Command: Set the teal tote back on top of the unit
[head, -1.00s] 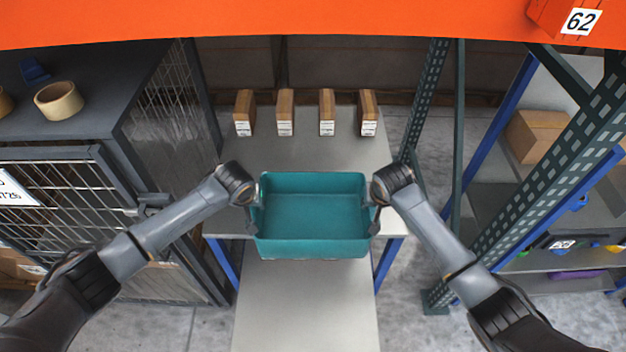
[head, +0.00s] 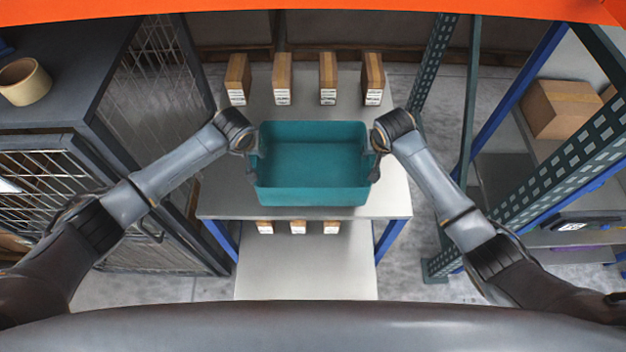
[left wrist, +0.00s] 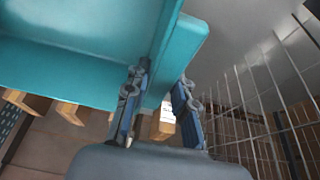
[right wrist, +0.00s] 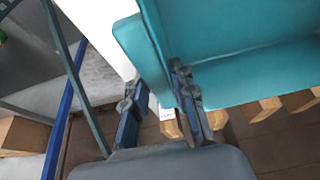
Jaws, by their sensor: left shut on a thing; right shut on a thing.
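The teal tote (head: 312,195) is empty and looks level, held between my two grippers over the front part of the unit's grey top (head: 395,200). I cannot tell from the head view whether its base touches the top. My left gripper (head: 254,160) is shut on the tote's left wall; the left wrist view shows its fingers (left wrist: 158,105) on either side of the rim. My right gripper (head: 376,160) is shut on the right wall, with its fingers (right wrist: 165,105) across the rim in the right wrist view.
Several brown boxes (head: 328,78) stand in a row at the back of the top. Smaller boxes (head: 298,227) sit on the lower shelf (head: 305,270). A wire cage (head: 160,90) flanks the left, and a perforated green post (head: 432,75) the right. An orange beam (head: 300,12) crosses above.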

